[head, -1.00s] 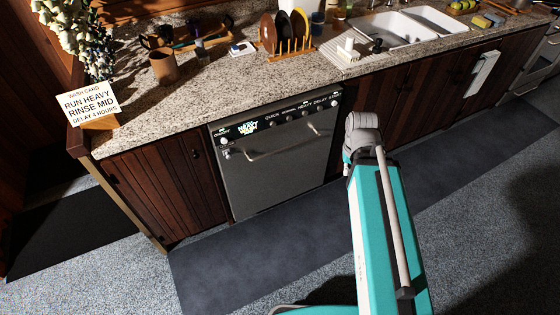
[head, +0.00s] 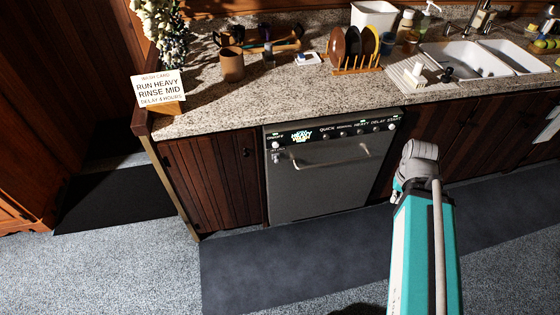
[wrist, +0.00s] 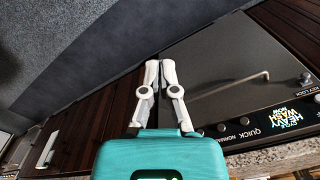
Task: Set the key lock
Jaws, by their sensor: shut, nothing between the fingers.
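The dark grey dishwasher (head: 320,185) is set under the granite counter, with its door shut and a bar handle (head: 335,163) across it. Its control strip has a lit display (head: 302,137) and several buttons. In the wrist view the words KEY LOCK show at the right edge beside a small round knob (wrist: 305,78); its setting is too small to tell. My gripper (wrist: 160,66) is shut and empty, its pale fingers together, left of the dishwasher door in that view. In the head view my arm stands right of the dishwasher; the fingers are not clear there.
A sign (head: 160,92) reading RUN HEAVY, RINSE MID, DELAY 4 HOURS stands at the counter's left end. A plate rack (head: 357,70) and sink (head: 465,62) are on the counter. A dark mat (head: 260,265) lies along clear floor.

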